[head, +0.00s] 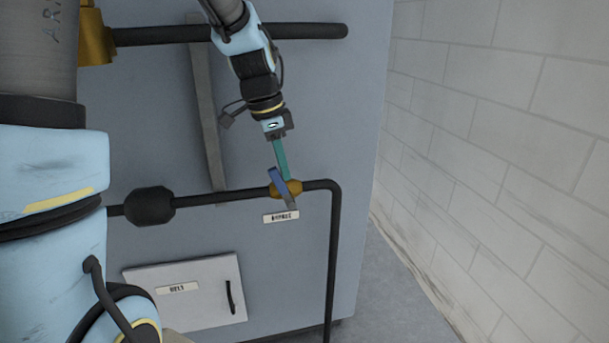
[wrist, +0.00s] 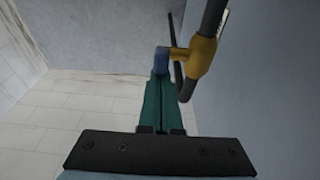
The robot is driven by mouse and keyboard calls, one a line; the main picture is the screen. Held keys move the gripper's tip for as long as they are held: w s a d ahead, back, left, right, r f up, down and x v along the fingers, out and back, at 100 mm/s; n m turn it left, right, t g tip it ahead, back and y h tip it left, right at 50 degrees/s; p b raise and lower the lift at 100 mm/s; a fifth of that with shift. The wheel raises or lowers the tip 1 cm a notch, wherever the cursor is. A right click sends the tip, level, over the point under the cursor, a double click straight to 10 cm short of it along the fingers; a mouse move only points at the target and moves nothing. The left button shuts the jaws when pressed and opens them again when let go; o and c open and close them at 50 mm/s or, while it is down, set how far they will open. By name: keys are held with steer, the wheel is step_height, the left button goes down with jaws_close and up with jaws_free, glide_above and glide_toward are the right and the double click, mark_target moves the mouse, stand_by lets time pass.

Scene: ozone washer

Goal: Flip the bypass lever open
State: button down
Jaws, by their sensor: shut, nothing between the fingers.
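The bypass lever is a blue handle (head: 281,187) on a brass valve (head: 291,188) in the black pipe, above a small label plate (head: 281,217). In the head view the lever lies tilted across the valve, its upper end to the left. My gripper (head: 285,176) has teal fingers and is shut, its tips at the lever. In the wrist view the closed fingers (wrist: 160,85) reach up to the blue lever (wrist: 161,60), with the brass valve (wrist: 202,55) to the right. They look very close to the lever; whether they touch it I cannot tell.
The black pipe (head: 334,260) bends down right of the valve. A second pipe (head: 310,31) runs above, and a grey vertical bar (head: 207,110) stands left of my arm. A small door with a handle (head: 205,290) is at lower left. A tiled wall (head: 500,130) bounds the right.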

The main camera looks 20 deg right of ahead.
mark_target(270, 175)
steer(key=a+f+h+b, duration=0.1)
steer(key=b, duration=0.2)
steer(key=a+f+h+b, duration=0.1)
steer(key=a+h+b, duration=0.1)
steer(key=b, duration=0.1)
steer(key=shift+w, duration=0.2)
steer(key=a+f+g+h+b, duration=0.1)
steer(key=a+f+h+b, duration=0.4)
steer(key=b, duration=2)
steer(key=h, duration=0.3)
steer(key=shift+w+g+h, duration=0.25)
steer(key=shift+g+h, duration=0.05)
steer(key=shift+a+f+b, duration=0.1)
steer(key=shift+f+b, duration=0.05)
steer(key=shift+b, duration=0.55)
